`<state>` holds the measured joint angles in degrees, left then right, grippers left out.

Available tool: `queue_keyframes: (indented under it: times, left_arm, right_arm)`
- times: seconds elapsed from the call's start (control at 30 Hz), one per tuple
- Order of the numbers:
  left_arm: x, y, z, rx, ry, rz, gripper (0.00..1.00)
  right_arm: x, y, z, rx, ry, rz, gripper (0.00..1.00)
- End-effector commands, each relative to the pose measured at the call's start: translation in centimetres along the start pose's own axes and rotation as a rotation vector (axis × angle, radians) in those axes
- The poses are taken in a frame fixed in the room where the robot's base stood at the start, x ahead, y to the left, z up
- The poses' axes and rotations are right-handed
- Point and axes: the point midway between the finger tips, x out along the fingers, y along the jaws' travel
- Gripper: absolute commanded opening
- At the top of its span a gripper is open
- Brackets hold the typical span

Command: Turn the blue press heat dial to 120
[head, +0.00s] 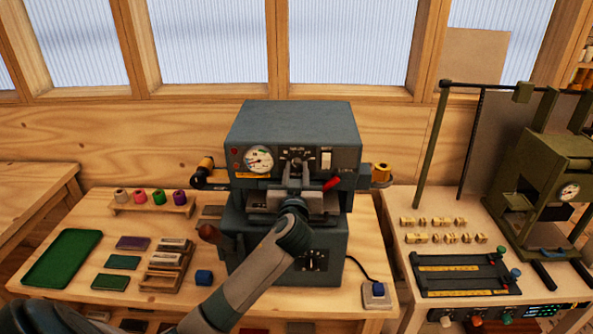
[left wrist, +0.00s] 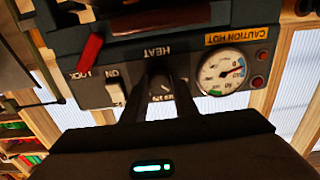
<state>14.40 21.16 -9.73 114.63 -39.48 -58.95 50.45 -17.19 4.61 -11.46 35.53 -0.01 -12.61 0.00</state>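The blue-grey press (head: 292,130) stands in the middle of the bench. Its heat dial (head: 297,158), with a pale scale around it, is on the upper front panel. In the left wrist view the panel shows upside down, with the dial (left wrist: 162,86) under the word HEAT. My left gripper (head: 297,172) reaches up to the panel, its fingertips on either side of the dial; its fingers (left wrist: 160,85) hide part of the dial and its scale. The fingers are apart, but whether they touch the knob is unclear. The dial's setting is not readable. My right gripper is out of view.
A round gauge (head: 258,159) sits left of the dial, with a switch (head: 326,158) and red lever (head: 331,184) to its right. A green press (head: 545,175) stands at right.

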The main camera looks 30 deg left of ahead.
Motion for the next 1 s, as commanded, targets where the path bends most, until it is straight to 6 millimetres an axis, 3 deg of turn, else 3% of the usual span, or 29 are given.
queue_keyframes:
  times: [0.47,1.0]
  left_arm:
    - [0.0,-0.1,0.0,0.069,-0.002,-0.001,0.04]
    - [0.0,-0.1,-0.2,0.478,-0.002,0.0,0.04]
  right_arm:
    - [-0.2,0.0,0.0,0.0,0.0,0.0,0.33]
    - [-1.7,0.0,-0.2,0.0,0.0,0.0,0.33]
